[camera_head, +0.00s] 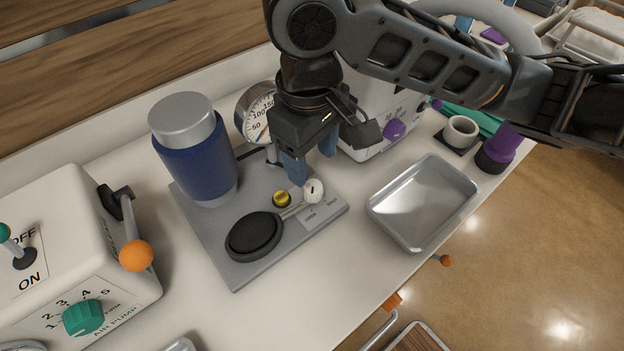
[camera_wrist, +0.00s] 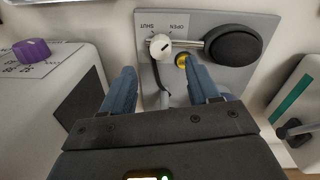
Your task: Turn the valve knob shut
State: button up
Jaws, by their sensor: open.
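The valve knob (camera_head: 314,190) is small, white and round with a dark mark on its face. It sits at the right end of a thin metal rod on a grey panel (camera_head: 240,268). In the wrist view the knob (camera_wrist: 158,44) lies beyond the fingertips, roughly in line with the gap between them, beside the SHUT and OPEN labels. I cannot tell which label its mark points to. My gripper (camera_head: 310,165) points down above the panel, close to the knob. Its blue fingers are apart with nothing between them, as the wrist view also shows (camera_wrist: 161,85).
On the panel are a black bulb (camera_head: 254,236), a yellow button (camera_head: 282,199) and a blue canister (camera_head: 194,155). A gauge (camera_head: 257,113) stands behind. A metal tray (camera_head: 423,203) lies right of the panel. A white pump box (camera_head: 62,240) with an orange-tipped lever stands left.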

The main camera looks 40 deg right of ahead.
aim_at(313, 186)
notch_tip(313, 186, down, 7)
jog(key=shift+d+f, duration=0.1)
jog(key=shift+f, duration=0.05)
jog(key=shift+c, duration=0.3)
jog(key=c, duration=1)
jog(key=shift+o, duration=0.2)
